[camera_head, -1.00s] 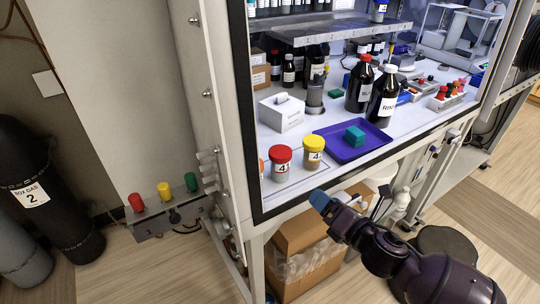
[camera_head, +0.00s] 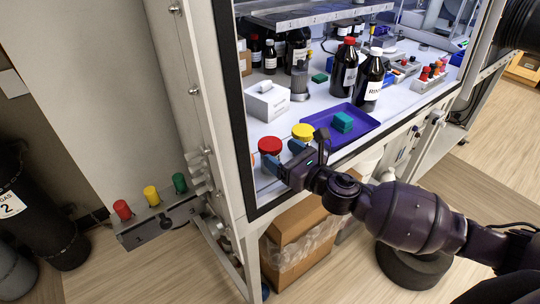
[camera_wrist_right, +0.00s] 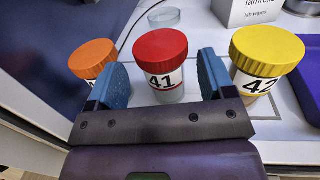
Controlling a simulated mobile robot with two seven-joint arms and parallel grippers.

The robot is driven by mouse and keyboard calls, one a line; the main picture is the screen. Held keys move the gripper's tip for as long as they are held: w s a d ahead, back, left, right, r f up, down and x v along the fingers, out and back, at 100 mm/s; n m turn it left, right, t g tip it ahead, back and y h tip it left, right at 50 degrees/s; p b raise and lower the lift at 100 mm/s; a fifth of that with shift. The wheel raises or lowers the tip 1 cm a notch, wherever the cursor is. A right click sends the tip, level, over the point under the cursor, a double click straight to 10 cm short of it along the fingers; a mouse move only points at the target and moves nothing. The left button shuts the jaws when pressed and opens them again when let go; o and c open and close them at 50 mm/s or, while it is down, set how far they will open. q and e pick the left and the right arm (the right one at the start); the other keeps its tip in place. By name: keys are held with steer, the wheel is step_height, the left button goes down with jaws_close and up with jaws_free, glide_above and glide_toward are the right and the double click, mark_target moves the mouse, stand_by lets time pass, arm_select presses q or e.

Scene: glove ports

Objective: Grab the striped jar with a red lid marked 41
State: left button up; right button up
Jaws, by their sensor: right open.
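The jar with a red lid (camera_head: 269,145) stands upright near the front edge of the glass-fronted bench. In the right wrist view this jar (camera_wrist_right: 161,62) shows a white label marked 41; stripes are hard to make out. My right gripper (camera_head: 284,156) is open at the front edge, its blue fingers hiding much of the jar. In the right wrist view the gripper (camera_wrist_right: 162,80) has one finger on each side of the jar, with gaps visible. My left gripper is not in view.
A yellow-lidded jar (camera_wrist_right: 265,60) marked 42 stands close to the right finger. An orange-lidded jar (camera_wrist_right: 92,58) stands just beyond the left finger. A purple tray (camera_head: 362,127) with a teal block, a white wipes box (camera_head: 267,102) and dark bottles (camera_head: 343,72) are farther back.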

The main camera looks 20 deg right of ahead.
mark_target(269, 146)
steer(key=x, duration=0.5)
steer(key=shift+w+f, duration=0.1)
steer(key=shift+f, duration=0.1)
steer(key=c, duration=0.7)
